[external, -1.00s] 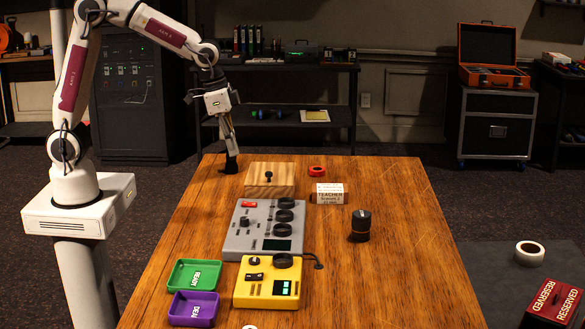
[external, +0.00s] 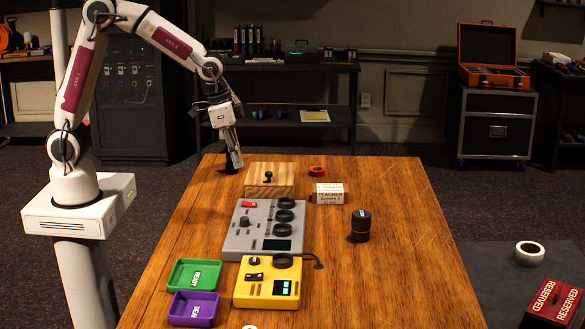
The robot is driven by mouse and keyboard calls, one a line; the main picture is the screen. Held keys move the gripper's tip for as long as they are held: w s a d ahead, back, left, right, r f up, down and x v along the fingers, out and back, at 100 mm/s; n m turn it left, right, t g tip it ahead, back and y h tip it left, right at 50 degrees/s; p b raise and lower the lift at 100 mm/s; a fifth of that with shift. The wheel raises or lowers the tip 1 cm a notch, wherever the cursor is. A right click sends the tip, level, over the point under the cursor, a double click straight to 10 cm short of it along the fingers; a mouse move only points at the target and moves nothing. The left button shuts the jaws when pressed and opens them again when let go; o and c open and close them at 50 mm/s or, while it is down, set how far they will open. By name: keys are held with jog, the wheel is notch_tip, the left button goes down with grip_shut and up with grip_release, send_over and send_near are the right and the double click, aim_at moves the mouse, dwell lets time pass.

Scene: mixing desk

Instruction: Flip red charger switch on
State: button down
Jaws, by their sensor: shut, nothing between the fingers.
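A small red switch-like part (external: 249,205) sits at the top left of the grey console (external: 240,243); I cannot read its label or tell its position. No part is clearly marked as a charger in this view. My gripper (external: 237,164) is shut and empty, pointing down at the far left end of the table. It is behind and left of the wooden box (external: 284,181), well apart from the grey console. A small dark thing (external: 228,170) shows at the fingertips; I cannot tell what it is or whether they touch it.
The wooden box carries a black lever (external: 268,178). A yellow device (external: 245,295), a green tray (external: 176,278) and a purple tray (external: 178,312) stand nearer. A red ring (external: 317,171), a white box (external: 329,187) and a black cylinder (external: 361,226) stand right.

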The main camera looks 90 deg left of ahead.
send_over(246, 203)
jog(key=s, duration=0.1)
jog(key=x, duration=0.2)
jog(key=s+x, duration=0.1)
jog(key=x, duration=0.5)
jog(key=shift+s+a+f, duration=0.1)
jog(key=shift+s+f, duration=0.1)
jog(key=shift+s, duration=0.2)
jog(key=shift+s+f, duration=0.1)
jog(key=shift+f, duration=0.8)
jog(key=shift+s+f, duration=0.2)
jog(key=shift+f, duration=0.3)
jog(key=shift+w+r, duration=0.25)
jog(key=shift+w, duration=0.2)
jog(key=shift+w+r, duration=0.15)
jog(key=shift+w, duration=0.1)
jog(key=shift+r, duration=0.1)
